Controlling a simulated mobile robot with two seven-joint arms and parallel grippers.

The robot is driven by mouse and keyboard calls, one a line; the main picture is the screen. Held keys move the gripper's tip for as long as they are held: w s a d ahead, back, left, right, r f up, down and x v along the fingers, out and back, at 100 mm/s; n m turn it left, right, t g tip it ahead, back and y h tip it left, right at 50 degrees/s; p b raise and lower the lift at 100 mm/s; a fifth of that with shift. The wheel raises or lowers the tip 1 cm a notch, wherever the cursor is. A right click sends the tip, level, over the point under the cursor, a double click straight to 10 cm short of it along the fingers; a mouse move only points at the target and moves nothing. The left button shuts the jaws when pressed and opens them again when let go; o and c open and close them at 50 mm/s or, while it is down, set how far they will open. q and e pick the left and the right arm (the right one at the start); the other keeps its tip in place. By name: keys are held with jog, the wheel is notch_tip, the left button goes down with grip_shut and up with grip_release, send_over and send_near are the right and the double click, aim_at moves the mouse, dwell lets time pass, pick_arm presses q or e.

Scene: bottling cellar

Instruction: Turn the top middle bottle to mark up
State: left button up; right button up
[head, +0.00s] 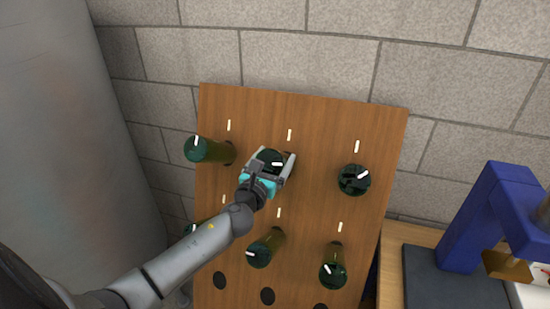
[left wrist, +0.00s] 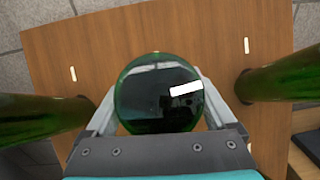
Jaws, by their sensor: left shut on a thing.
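The top middle bottle (head: 270,155) sticks out of the wooden rack board, its dark green base facing me. The white mark on its base (head: 277,164) points to the right in the head view. In the left wrist view the bottle (left wrist: 150,110) fills the middle, and its mark (left wrist: 186,89) points right and slightly up. My left gripper (head: 275,166) is shut on this bottle, one finger on each side. A white line (head: 290,134) is on the board above it. My right gripper is in neither view.
The board (head: 315,135) also holds a top left bottle (head: 207,150), a top right bottle (head: 354,180) and several lower ones, with empty holes (head: 267,296) at the bottom. A blue stand (head: 490,210) is at the right. A grey tank (head: 70,120) stands left.

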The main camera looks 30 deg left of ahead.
pick_arm(q)
jog(key=n+y, duration=0.2)
jog(key=n, duration=0.1)
jog(key=n+g+y, duration=0.1)
jog(key=n, duration=0.2)
jog(key=shift+a+y+p, duration=0.2)
jog(key=shift+y+p, duration=0.2)
jog(key=n+g+y, duration=0.1)
jog(key=n, duration=0.1)
jog(key=n+g+y+p, duration=0.1)
jog(key=n, duration=0.1)
jog(key=n+g+y, duration=0.1)
jog(key=n, duration=0.1)
jog(key=shift+s+a, duration=0.2)
jog(key=shift+a, duration=0.05)
jog(key=n+g+p, duration=0.1)
jog(key=n, duration=0.1)
jog(key=n+g+y+p, duration=0.1)
jog(key=n+g, duration=0.1)
jog(key=n, duration=0.1)
jog(key=shift+s+a+f+g, duration=0.15)
jog(key=shift+s+f+g, duration=0.05)
jog(key=shift+g, duration=0.1)
jog(key=shift+s+f+n+g+p, duration=0.15)
jog(key=shift+n+g+p, duration=0.75)
jog(key=shift+n, duration=0.9)
jog(key=shift+a+f+g, duration=0.1)
jog(key=shift+f+g, duration=0.05)
jog(key=shift+g, duration=0.15)
